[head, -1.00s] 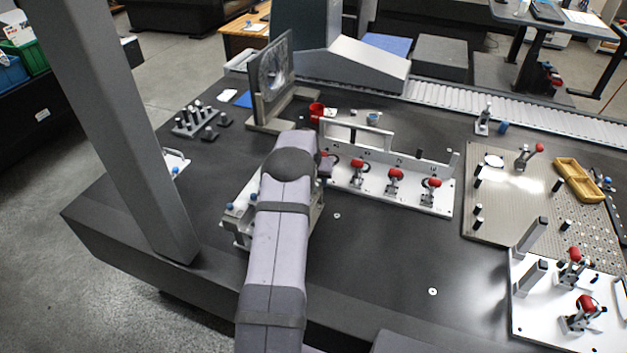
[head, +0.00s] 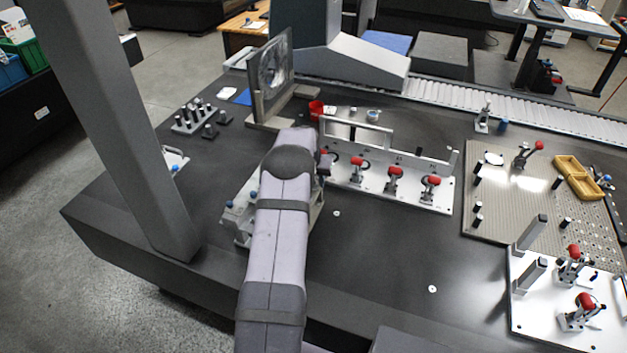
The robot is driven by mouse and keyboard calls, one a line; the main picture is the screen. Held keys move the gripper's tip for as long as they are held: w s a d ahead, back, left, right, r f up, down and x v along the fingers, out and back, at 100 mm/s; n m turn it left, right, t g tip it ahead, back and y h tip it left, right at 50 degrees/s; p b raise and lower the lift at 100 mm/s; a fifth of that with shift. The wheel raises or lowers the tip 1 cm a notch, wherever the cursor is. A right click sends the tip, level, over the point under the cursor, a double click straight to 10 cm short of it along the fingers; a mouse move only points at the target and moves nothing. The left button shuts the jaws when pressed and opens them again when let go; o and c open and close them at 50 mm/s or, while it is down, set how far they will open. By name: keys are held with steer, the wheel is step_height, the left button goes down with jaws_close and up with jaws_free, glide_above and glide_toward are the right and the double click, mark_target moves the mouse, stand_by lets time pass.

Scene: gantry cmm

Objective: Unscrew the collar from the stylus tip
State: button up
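I cannot make out the stylus tip or its collar in the head view. My arm reaches over the dark table (head: 385,255) and covers the middle of a grey metal fixture (head: 240,207). Small blue knobs show at the fixture's left side. My gripper is hidden behind my own arm, so its fingers and anything between them do not show.
A white plate (head: 443,203) with red-handled clamps and a raised handle lies right of my arm. An upright framed panel (head: 270,75) and a red cup (head: 316,110) stand behind it. A grey post (head: 120,130) rises at left. The front-middle table is mostly clear.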

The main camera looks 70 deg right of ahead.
stand_by(0.3)
steer(key=shift+f+m+g+b, duration=0.15)
steer(key=shift+m+g+b, duration=0.35)
steer(key=shift+m+b, duration=0.6)
steer(key=m+g+b, duration=0.1)
steer(key=m+b, duration=0.1)
steer(key=m, duration=0.3)
steer(key=m+g+y, duration=0.1)
steer(key=m, duration=0.1)
steer(key=shift+r+g, duration=0.2)
steer(key=shift+g, duration=0.1)
steer(key=shift+f, duration=0.1)
steer(key=c, duration=0.6)
steer(key=shift+s, duration=0.1)
